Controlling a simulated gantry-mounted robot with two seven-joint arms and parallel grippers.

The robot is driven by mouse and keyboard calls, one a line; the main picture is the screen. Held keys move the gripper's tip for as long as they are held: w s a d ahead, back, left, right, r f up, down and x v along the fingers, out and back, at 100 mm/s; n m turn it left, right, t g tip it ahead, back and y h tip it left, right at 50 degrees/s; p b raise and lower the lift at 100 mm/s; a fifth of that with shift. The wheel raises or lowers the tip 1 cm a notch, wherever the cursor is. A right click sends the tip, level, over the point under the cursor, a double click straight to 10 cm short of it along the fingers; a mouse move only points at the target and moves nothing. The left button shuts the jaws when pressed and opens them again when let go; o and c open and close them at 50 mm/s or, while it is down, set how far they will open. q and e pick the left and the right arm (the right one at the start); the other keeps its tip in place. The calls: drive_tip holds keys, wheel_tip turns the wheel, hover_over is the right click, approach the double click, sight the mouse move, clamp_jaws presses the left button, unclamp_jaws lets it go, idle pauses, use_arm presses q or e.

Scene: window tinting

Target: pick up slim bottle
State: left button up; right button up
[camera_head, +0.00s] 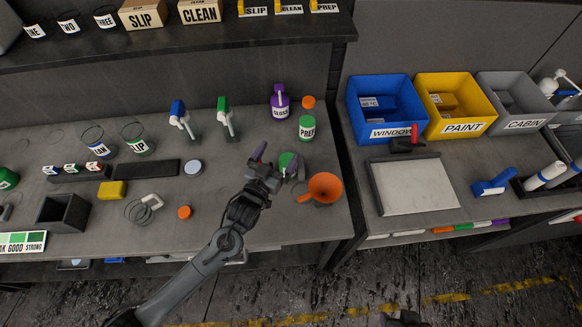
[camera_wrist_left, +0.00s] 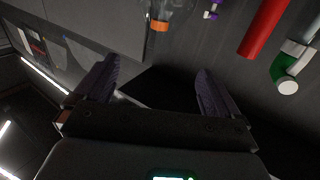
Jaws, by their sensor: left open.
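No bottle in view carries the word slim, so I cannot tell which one is meant. Two narrow spray bottles stand at the back of the left bench, one with a blue top (camera_head: 179,113) and one with a green top (camera_head: 225,112). A purple bottle marked GLOSS (camera_head: 280,104) stands to their right. My left gripper (camera_head: 278,162) is open over the right part of this bench, well right of and in front of the spray bottles, with nothing seen between its fingers. It also shows open in the left wrist view (camera_wrist_left: 155,75).
A green round lid (camera_head: 287,160) and an orange funnel (camera_head: 324,187) are close to my left gripper. A green PREP jar (camera_head: 307,128) stands behind it. A shelf (camera_head: 200,42) overhangs the bench's back. A gap separates the right bench, with its blue bin (camera_head: 384,101).

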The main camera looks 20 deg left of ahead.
sight(283, 164)
use_arm(q)
drive_tip(key=f, duration=0.8)
drive_tip(key=shift+d, duration=0.25)
drive_tip(key=shift+w+d+r, duration=0.1)
drive_tip(key=shift+w, duration=0.5)
drive_tip(key=shift+w+d+r, duration=0.1)
drive_tip(key=shift+w, duration=0.45)
drive_tip(key=w, duration=0.5)
drive_tip(key=shift+w+d+b, duration=0.15)
drive_tip(key=shift+d+b, duration=0.05)
drive_tip(key=shift+b, duration=0.1)
drive_tip(key=c, duration=1.2)
